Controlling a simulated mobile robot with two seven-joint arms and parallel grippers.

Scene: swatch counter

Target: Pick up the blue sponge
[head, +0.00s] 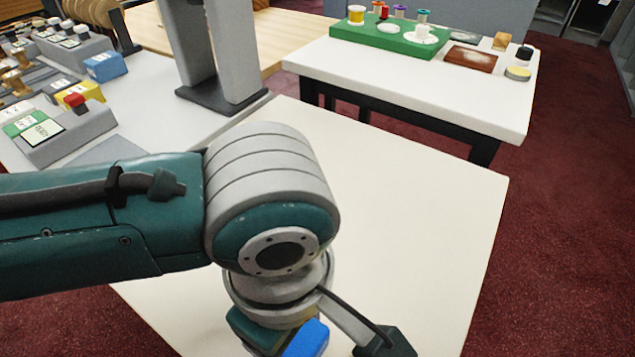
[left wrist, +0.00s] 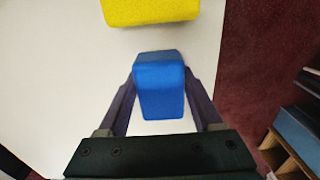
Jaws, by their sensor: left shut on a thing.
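The blue sponge (left wrist: 160,92) sits between the two fingers of my left gripper (left wrist: 160,82) in the left wrist view. The fingers are shut on its sides. In the head view a part of the blue sponge (head: 307,340) shows at the bottom edge, beside my left wrist; the fingertips are cut off or hidden there. The sponge is over the white table, and I cannot tell whether it touches the top. My right gripper is in neither view.
A yellow block (left wrist: 150,10), perhaps another sponge, lies on the white table (head: 420,230) beyond the blue one. A second white table (head: 420,85) at the back holds a green rack (head: 385,45) with spools. A counter at the left carries several small blocks and stands.

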